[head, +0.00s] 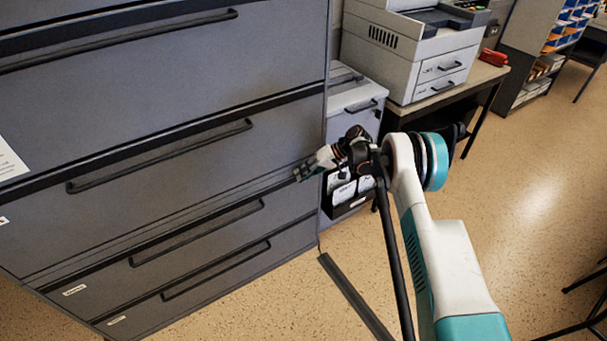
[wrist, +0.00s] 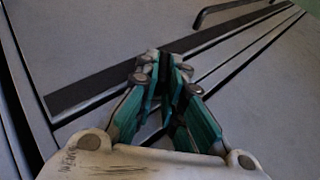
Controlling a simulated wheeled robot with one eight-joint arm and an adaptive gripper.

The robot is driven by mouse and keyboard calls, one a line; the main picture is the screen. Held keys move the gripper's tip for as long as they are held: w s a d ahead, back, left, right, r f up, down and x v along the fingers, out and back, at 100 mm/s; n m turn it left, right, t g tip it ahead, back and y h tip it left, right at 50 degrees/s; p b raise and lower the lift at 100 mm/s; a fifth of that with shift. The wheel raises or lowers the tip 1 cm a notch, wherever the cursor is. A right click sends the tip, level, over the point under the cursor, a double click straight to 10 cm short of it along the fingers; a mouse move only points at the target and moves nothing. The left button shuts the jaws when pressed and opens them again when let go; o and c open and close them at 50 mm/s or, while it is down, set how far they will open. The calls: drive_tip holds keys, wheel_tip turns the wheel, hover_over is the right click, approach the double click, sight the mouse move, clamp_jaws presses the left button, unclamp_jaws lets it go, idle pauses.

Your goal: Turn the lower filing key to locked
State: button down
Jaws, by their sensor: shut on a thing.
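The grey filing cabinet (head: 215,165) fills the left of the head view, and its drawer fronts (wrist: 85,45) fill the wrist view. My gripper (head: 299,173) is at the cabinet's right side, just above the two lowest drawers. In the wrist view my gripper (wrist: 161,66) has its teal fingers drawn together at the tips, against the cabinet face near a dark seam. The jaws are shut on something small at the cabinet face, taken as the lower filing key. The key is hidden by the fingertips, so its angle cannot be told.
Drawer handles (head: 160,155) stick out from the cabinet. A small grey cabinet (head: 352,97) and a black holder with papers (head: 350,203) stand right behind my gripper. A printer (head: 410,60) sits on a table. The floor at right is mostly clear.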

idle(0.3)
drive_tip(key=c, duration=1.7)
unclamp_jaws()
drive_tip(key=v, duration=1.2)
drive_tip(key=shift+f, duration=0.1)
